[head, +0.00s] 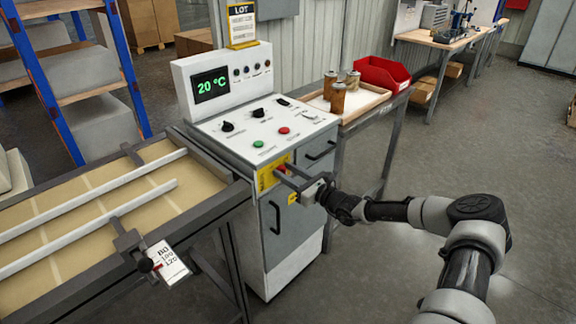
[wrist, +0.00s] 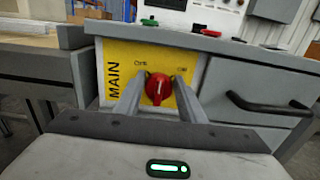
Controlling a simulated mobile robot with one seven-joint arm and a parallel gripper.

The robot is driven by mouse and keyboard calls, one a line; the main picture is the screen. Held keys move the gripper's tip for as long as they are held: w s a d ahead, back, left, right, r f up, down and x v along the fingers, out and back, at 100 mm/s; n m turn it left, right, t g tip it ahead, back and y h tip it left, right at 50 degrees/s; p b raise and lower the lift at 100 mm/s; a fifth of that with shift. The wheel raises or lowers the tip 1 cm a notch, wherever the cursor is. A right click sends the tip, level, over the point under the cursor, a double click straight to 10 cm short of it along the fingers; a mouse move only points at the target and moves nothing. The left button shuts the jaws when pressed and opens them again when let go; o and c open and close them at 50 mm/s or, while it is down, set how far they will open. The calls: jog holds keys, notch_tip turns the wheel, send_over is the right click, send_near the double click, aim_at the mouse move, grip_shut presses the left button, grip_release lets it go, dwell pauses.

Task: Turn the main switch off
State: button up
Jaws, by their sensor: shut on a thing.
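The fingers partly hide the knob there.
The cabinet's display (head: 211,85) reads 20 °C. Green (head: 258,144) and red (head: 284,130) buttons and black knobs are on its top. A drawer handle (wrist: 268,105) is right of the switch. A conveyor (head: 100,215) stands left. Open floor lies right.

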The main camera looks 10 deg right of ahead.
jog(key=n+p, duration=0.1)
jog(key=n, duration=0.1)
jog(key=n+p, duration=0.2)
jog(key=n, duration=0.1)
jog(key=shift+s+a+n+p, duration=0.2)
jog(key=shift+a+n+p, duration=0.1)
jog(key=shift+p, duration=0.1)
jog(key=shift+s+a+f+n+p, duration=0.15)
jog(key=shift+n+p, duration=0.3)
jog(key=shift+n, duration=0.4)
jog(key=shift+f+n+p, duration=0.1)
jog(key=shift+n+p, duration=0.35)
jog(key=shift+n, duration=0.4)
jog(key=o, duration=1)
jog(key=v, duration=1.7)
jog(key=shift+s, duration=0.15)
jog(key=shift+r, duration=0.1)
